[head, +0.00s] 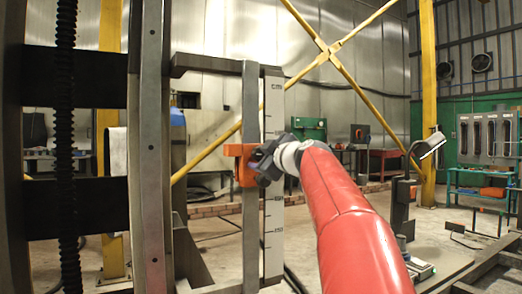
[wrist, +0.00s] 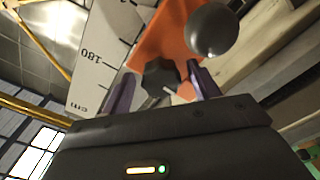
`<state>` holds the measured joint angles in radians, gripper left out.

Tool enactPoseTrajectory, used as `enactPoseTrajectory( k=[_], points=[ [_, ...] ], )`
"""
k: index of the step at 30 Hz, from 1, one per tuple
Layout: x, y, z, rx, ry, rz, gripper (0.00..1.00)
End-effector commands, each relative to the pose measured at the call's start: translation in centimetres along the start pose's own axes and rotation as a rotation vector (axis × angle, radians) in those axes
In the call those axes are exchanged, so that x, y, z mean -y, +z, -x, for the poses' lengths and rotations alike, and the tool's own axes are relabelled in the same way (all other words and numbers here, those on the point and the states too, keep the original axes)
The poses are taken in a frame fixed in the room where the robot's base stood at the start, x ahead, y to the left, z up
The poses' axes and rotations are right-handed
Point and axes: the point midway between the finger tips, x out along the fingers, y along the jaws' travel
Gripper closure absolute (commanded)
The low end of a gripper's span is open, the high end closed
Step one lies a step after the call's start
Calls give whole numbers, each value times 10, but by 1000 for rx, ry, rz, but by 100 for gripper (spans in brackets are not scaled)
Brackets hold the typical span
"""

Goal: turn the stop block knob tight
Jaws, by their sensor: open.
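The orange stop block (head: 243,177) sits on a vertical grey rail beside a white scale in the head view. In the wrist view the orange block (wrist: 172,42) fills the upper middle. A dark lobed knob (wrist: 160,77) stands out from it, and a grey ball (wrist: 212,30) shows at upper right. My gripper (wrist: 163,84) has its two purple fingers apart, one on each side of the knob. I cannot tell whether either finger touches it. In the head view my gripper (head: 263,162) is at the block's right side and hides the knob.
The white scale (head: 273,215) runs along the rail's right side. A dark ribbed column (head: 66,130) and a steel upright (head: 151,150) stand to the left. A lamp (head: 429,145) and green benches are farther right. Some floor is clear behind the rail.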

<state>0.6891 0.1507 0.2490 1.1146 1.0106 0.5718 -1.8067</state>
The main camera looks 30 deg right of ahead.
Motion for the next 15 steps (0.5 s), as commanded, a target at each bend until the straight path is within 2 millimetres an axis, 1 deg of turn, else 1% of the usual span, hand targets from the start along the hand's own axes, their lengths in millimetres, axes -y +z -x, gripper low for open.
enactPoseTrajectory(
  k=[3, 10, 11, 15],
  points=[
    [0, -1, -6, 0, 0, 0, 39],
    [0, 0, -7, 0, 1, 1, 39],
    [0, 0, -7, 0, 1, 1, 40],
    [1, 0, -7, 0, 0, 0, 59]
  ],
)
